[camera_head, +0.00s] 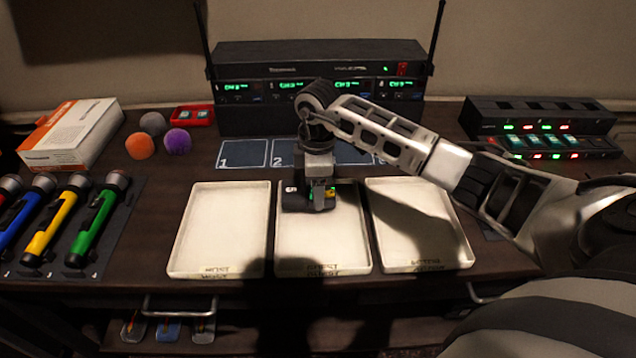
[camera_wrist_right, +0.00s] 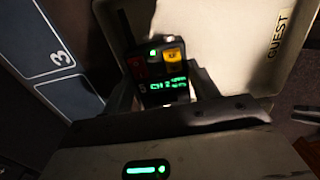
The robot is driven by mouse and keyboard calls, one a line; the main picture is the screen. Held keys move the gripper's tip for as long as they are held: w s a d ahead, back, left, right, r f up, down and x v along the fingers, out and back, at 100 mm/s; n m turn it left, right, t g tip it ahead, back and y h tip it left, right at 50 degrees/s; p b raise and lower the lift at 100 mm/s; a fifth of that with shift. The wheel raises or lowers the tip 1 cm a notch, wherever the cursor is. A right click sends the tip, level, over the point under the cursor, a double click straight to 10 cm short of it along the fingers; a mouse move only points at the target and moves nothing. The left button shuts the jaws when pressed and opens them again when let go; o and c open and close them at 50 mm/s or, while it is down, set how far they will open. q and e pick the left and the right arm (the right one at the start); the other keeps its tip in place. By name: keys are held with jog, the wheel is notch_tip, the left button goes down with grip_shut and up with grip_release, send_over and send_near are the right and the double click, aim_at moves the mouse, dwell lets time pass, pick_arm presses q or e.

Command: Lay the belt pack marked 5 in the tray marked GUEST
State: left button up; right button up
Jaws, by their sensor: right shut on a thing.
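My right gripper (camera_head: 318,196) is over the back part of the middle tray and shut on a dark belt pack (camera_head: 295,197). In the right wrist view the belt pack (camera_wrist_right: 158,76) sits between the fingers, with a lit green display, a red and a yellow part, and what looks like a 5. The GUEST tray (camera_wrist_right: 288,62) shows there with its label; in the head view it is the white middle tray (camera_head: 322,240), otherwise empty. Whether the pack touches the tray floor I cannot tell. My left gripper is not in view.
White trays stand at the left (camera_head: 222,230) and right (camera_head: 418,228). Numbered pads (camera_head: 243,154) lie behind, before the receiver rack (camera_head: 320,120). Microphones (camera_head: 98,222) lie at the left, near a box (camera_head: 70,135) and foam balls (camera_head: 177,141). A charger (camera_head: 540,130) stands at the right.

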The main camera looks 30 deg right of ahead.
pick_arm(q)
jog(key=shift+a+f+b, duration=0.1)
jog(key=shift+b, duration=0.2)
pick_arm(e)
jog(key=shift+f, duration=0.6)
dwell(0.7)
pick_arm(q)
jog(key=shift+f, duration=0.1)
pick_arm(e)
jog(key=o, duration=1.5)
jog(key=shift+c, duration=0.2)
jog(key=shift+r+p, duration=1.35)
jog(key=shift+r, duration=0.05)
jog(key=shift+r+p, duration=0.7)
jog(key=shift+r, duration=0.05)
jog(key=shift+r+p, duration=1.05)
jog(key=shift+r, duration=0.35)
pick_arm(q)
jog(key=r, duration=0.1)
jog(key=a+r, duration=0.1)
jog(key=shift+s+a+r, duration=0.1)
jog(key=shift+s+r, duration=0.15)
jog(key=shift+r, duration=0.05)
